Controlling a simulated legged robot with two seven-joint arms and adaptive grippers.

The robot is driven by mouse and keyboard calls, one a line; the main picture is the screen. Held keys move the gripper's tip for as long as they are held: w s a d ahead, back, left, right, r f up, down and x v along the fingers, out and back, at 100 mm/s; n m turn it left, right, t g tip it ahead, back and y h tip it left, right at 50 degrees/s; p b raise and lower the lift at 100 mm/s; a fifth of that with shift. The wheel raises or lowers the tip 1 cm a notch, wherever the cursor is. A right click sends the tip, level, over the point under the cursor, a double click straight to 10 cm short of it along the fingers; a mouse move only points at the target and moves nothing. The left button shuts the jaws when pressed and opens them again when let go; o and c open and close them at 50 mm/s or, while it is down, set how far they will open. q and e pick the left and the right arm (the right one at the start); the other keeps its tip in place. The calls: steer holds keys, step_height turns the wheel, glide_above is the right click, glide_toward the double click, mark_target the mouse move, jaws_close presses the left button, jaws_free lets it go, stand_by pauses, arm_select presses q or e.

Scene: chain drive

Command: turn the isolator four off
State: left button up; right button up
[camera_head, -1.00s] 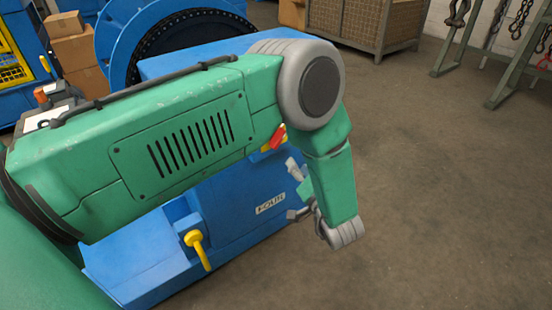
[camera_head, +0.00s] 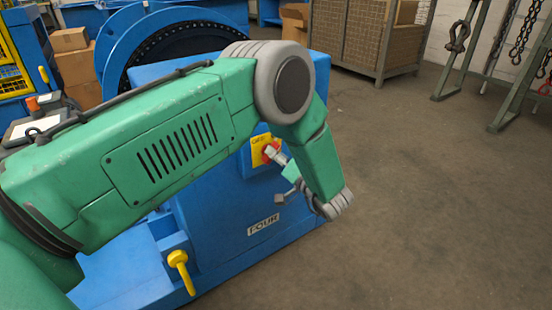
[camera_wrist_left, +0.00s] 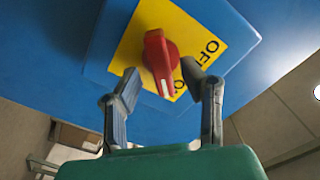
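Isolator four has a red knob (camera_head: 270,153) on a yellow plate (camera_head: 259,147), on a blue machine (camera_head: 215,225) labelled FOUR. My left gripper (camera_head: 278,178) is at the knob, with one finger close to it; the arm hides part of the machine. In the left wrist view, the red knob (camera_wrist_left: 159,60) points roughly downward on the yellow plate (camera_wrist_left: 190,32), which shows the letters OF. The open fingers of my left gripper (camera_wrist_left: 162,88) are on either side of the knob's lower end. I cannot tell whether they touch it. My right gripper is not in view.
A yellow handle (camera_head: 181,270) sticks out low on the machine's front. A large blue wheel (camera_head: 125,45) stands behind. A crate (camera_head: 362,35) and a rack with hanging chains (camera_head: 515,50) are at the back. The floor on the right is clear.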

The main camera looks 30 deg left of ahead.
arm_select(q)
steer(key=shift+x, duration=0.9)
steer(key=shift+s+d, duration=0.15)
steer(key=shift+d, duration=0.05)
steer(key=shift+d+r, duration=0.1)
steer(key=shift+d, duration=0.05)
jaws_close()
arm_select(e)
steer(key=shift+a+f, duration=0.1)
